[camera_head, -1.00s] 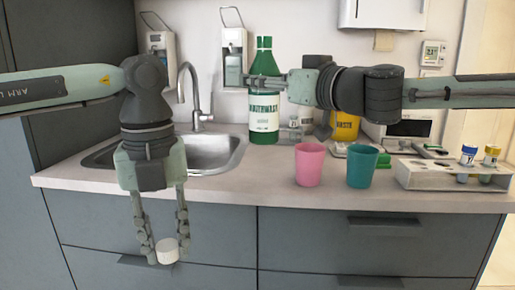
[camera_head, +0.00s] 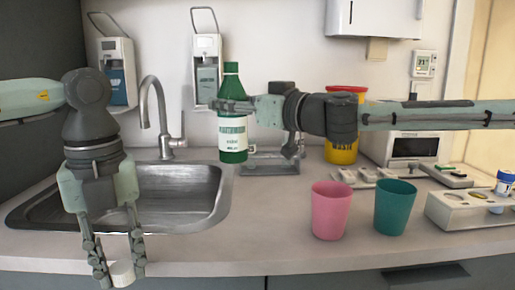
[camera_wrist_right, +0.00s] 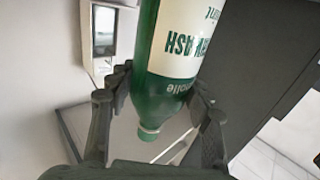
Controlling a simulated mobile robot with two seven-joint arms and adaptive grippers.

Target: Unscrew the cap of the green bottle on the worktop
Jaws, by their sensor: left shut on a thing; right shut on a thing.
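The green bottle (camera_head: 232,140) has a white label and is upright in the head view. My right gripper (camera_head: 232,106) reaches in from the right and is shut around its upper body. My left gripper (camera_head: 120,276) points down at the lower left, shut on a small white cap (camera_head: 122,273), apart from the bottle. I cannot tell whether the bottle's base touches the worktop (camera_head: 260,225).
A sink (camera_head: 205,195) with a tap (camera_head: 160,115) is at the left. A pink cup (camera_head: 331,212) and a teal cup (camera_head: 395,208) stand right of it, with a white rack (camera_head: 470,213) farther right. A yellow container (camera_head: 342,150) stands behind my right arm.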

